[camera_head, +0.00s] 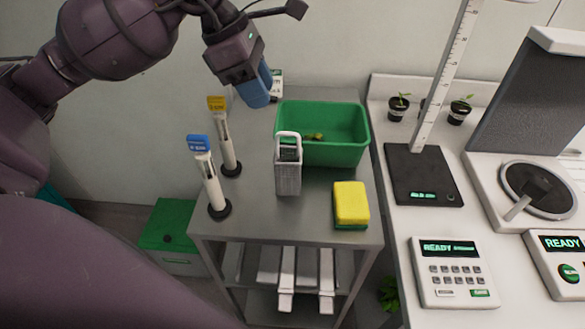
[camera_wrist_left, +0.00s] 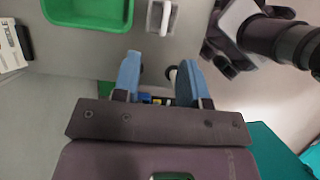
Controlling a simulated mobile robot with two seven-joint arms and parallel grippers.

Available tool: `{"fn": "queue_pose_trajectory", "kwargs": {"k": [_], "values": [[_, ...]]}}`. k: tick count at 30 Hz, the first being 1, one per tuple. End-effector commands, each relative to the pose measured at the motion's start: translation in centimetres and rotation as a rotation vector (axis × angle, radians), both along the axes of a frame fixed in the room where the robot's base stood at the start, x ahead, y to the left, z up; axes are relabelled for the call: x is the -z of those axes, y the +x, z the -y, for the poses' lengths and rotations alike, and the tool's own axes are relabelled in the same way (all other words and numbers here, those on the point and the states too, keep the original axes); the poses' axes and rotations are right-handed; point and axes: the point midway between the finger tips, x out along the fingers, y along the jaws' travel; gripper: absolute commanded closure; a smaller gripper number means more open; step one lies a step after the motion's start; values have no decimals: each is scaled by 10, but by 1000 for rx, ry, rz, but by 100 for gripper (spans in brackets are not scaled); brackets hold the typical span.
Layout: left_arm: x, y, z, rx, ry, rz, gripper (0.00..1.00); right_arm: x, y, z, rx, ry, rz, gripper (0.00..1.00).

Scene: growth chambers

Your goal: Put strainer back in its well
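The strainer (camera_head: 288,178) is a grey mesh basket with a white loop handle. It stands upright on the grey cart top (camera_head: 255,205), in front of the green bin. Its white handle (camera_wrist_left: 160,16) also shows at the top of the left wrist view. My left gripper (camera_head: 260,94) is above the back of the cart, behind and left of the strainer and apart from it. In the left wrist view its blue fingers (camera_wrist_left: 160,68) are spread with nothing between them. I cannot make out a well for the strainer. My right gripper is not seen.
The green bin (camera_head: 345,150) holds small yellowish bits. Two upright tools, yellow-topped (camera_head: 218,104) and blue-topped (camera_head: 199,144), stand left of the strainer. A yellow-green sponge (camera_head: 350,204) lies front right. A bench with a scale (camera_head: 425,175) and keypad (camera_head: 454,272) is at right.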

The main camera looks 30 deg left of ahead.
Motion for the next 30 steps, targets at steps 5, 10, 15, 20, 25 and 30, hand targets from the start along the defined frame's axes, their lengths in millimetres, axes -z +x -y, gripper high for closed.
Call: {"fn": "queue_pose_trajectory", "kwargs": {"k": [5, 10, 15, 20, 25, 30], "values": [[26, 4, 10, 4, -2, -3, 61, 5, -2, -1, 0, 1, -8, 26], [36, 6, 14, 3, 0, -1, 61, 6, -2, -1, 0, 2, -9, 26], [46, 7, 23, 5, -2, -3, 61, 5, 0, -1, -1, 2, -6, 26], [64, 10, 37, 5, -2, -3, 61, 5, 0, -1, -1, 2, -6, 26], [80, 13, 41, 2, 0, -3, 61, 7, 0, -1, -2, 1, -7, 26], [81, 14, 42, 2, 1, -1, 61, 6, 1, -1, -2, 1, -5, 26]]}}
